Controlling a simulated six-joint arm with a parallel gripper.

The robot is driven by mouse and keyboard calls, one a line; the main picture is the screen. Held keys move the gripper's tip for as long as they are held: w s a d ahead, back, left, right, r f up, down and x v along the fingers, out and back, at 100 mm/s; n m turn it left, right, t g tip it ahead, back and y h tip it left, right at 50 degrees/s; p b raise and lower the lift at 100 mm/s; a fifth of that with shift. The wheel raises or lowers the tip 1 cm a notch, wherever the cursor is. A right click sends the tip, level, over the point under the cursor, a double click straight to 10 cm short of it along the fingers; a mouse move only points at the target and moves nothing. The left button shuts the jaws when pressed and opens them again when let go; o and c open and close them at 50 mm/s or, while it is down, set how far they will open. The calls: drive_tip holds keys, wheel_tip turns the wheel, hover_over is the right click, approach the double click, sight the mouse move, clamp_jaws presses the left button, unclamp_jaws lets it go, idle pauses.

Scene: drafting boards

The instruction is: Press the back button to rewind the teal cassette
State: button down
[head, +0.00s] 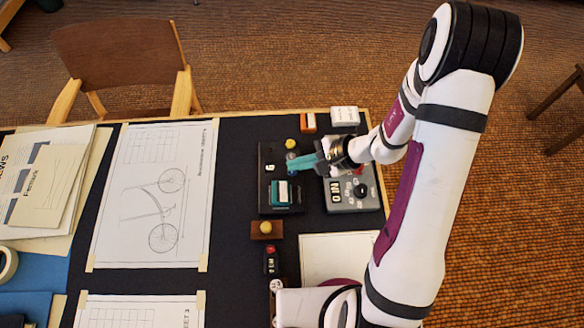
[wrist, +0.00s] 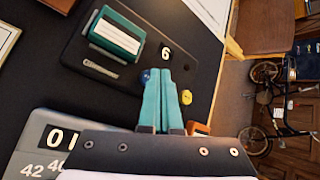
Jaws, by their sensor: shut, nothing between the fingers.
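The teal cassette (head: 281,194) sits on a black panel (head: 266,168); it also shows in the wrist view (wrist: 115,36), with a pale label. The panel carries a small white 6 (wrist: 166,53), a grey bar (wrist: 100,69), a blue button (wrist: 145,76) and a yellow button (wrist: 186,97). I cannot read which is the back button. My gripper (head: 290,166) has teal fingers, shut and empty, over the panel's far part. In the wrist view its fingertips (wrist: 159,73) are right beside the blue button and partly cover it; I cannot tell whether they touch.
A grey device (head: 350,200) with a number display and dial stands close right of the panel. An orange box (head: 308,122) and white box (head: 344,115) lie behind. A brown block with a yellow knob (head: 266,228) is in front. Drawing sheets (head: 150,190) cover the left.

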sight(297, 173)
drive_tip(key=shift+f, duration=0.4)
drive_tip(key=shift+r, duration=0.1)
idle(0.5)
drive_tip(key=shift+r, duration=0.75)
drive_tip(key=shift+r, duration=2.5)
